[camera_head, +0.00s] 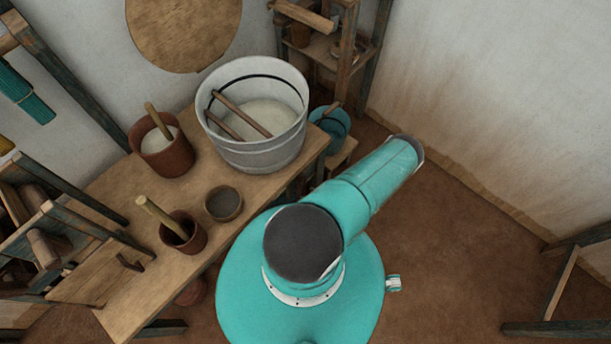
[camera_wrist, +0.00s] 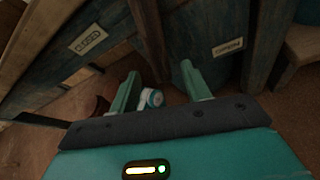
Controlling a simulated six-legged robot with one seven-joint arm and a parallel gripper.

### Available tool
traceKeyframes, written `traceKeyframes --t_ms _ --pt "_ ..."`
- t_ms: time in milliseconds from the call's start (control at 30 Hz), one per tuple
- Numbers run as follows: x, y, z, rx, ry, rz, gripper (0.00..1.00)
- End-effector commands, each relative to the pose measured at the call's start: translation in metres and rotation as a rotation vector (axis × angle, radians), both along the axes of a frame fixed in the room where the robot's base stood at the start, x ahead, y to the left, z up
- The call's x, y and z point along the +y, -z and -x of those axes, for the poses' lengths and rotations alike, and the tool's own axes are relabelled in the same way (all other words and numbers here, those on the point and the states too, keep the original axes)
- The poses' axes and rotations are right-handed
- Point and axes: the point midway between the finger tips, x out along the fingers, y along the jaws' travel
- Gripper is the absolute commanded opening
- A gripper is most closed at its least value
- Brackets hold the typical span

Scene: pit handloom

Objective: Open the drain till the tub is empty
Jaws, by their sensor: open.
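The tub (camera_head: 257,152) is a pale grey round vessel on the wooden bench, with whitish liquid (camera_head: 262,116) in it and wooden sticks leaning across its inside. No drain can be made out on it in the head view. In the wrist view my gripper (camera_wrist: 160,75) is open, its two teal fingers apart. A small round white and teal part (camera_wrist: 152,97) shows between and beyond the fingers; I cannot tell what it is or whether they touch it. A label (camera_wrist: 88,39) reading "CLOSED" and a second, hard-to-read label (camera_wrist: 228,47) are on dark wood ahead. In the head view my gripper is hidden.
On the bench (camera_head: 103,190) stand a brown pot (camera_head: 167,160) with a stick, a smaller pot (camera_head: 190,240) and a bowl (camera_head: 223,204). A teal bucket (camera_head: 332,124) stands right of the tub, near a wooden shelf (camera_head: 325,48). Open floor (camera_head: 450,250) lies at the right.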

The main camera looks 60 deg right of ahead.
Motion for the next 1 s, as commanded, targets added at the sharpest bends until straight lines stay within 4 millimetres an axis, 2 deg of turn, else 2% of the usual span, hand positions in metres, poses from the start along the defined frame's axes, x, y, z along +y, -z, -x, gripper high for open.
traceKeyframes --t_ms 200,433,600,1000 --pt "0.006 -0.018 0.047 0.001 0.003 0.001 0.48" --pt "0.011 -0.032 0.083 0.001 0.002 0.001 0.48" --pt "0.012 -0.036 0.092 -0.001 0.001 0.001 0.48" --pt "0.013 -0.036 0.092 -0.001 0.001 0.001 0.48"
